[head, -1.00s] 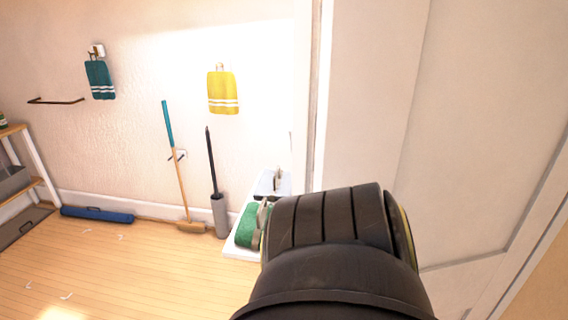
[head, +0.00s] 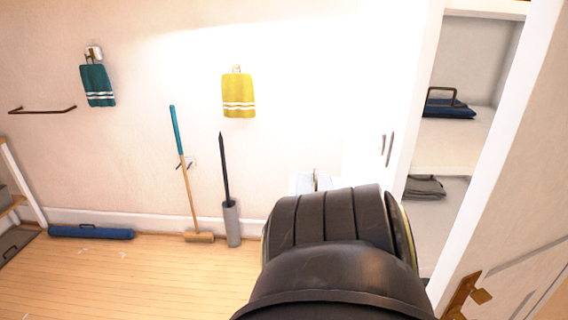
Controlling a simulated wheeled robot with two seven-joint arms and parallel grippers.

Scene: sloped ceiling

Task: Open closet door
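The closet (head: 463,137) stands open at the right in the head view, its white shelves showing. A dark blue folded item (head: 450,112) is on one shelf and grey folded cloth (head: 424,187) on a lower one. A pale door panel (head: 535,180) with a brass handle plate (head: 463,296) stands at the right edge, to the right of the shelves. A large dark arm link of mine fills the lower middle and hides part of the closet's lower front. Neither gripper shows, so any contact with the door is hidden.
A blue roll (head: 92,232) lies by the skirting. Teal (head: 98,86) and yellow (head: 238,95) towels hang above. The wooden floor at lower left is mostly clear.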

